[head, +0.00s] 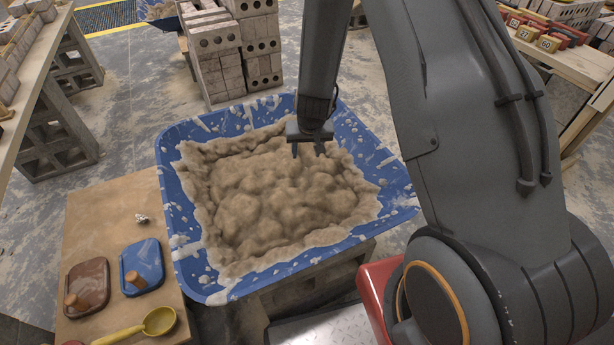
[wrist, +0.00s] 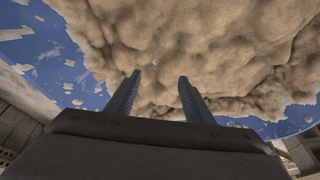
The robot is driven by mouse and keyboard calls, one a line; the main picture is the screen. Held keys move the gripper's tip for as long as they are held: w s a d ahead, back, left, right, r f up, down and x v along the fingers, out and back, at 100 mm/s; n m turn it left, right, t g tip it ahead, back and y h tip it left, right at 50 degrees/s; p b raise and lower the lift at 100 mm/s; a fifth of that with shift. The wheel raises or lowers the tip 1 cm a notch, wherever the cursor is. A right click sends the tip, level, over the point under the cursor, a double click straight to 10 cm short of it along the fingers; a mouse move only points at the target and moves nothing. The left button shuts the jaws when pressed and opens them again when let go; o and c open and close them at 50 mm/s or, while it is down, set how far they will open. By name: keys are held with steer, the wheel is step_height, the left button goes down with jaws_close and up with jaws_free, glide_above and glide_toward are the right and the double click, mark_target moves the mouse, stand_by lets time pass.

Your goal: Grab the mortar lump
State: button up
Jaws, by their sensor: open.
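A blue tub (head: 180,235) with splattered walls holds a wide, lumpy mass of tan mortar (head: 265,200) in the head view. No single loose lump stands out from the mass. My gripper (head: 308,152) is above the back right part of the mortar, fingers pointing down. In the wrist view my gripper (wrist: 158,88) shows two fingers apart with nothing between them. The mortar (wrist: 200,40) fills the upper part of that view beyond the fingertips, with the blue tub wall (wrist: 50,60) at the side. I cannot tell whether the fingertips touch the mortar.
A wooden board (head: 90,220) left of the tub bears a brown float (head: 88,285), a blue float (head: 142,268), a yellow scoop (head: 158,321) and a small pale bit (head: 142,218). Stacked bricks (head: 220,50) stand behind the tub. Bare floor (head: 130,120) lies at the back left.

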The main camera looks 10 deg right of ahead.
steer(key=b, duration=0.1)
glide_toward(307, 170)
steer(key=f, duration=0.1)
steer(key=shift+t+h, duration=0.3)
steer(key=x, duration=0.8)
steer(key=shift+a+b, duration=0.2)
steer(key=shift+b, duration=0.15)
steer(key=c, duration=1.2)
steer(key=shift+o, duration=0.2)
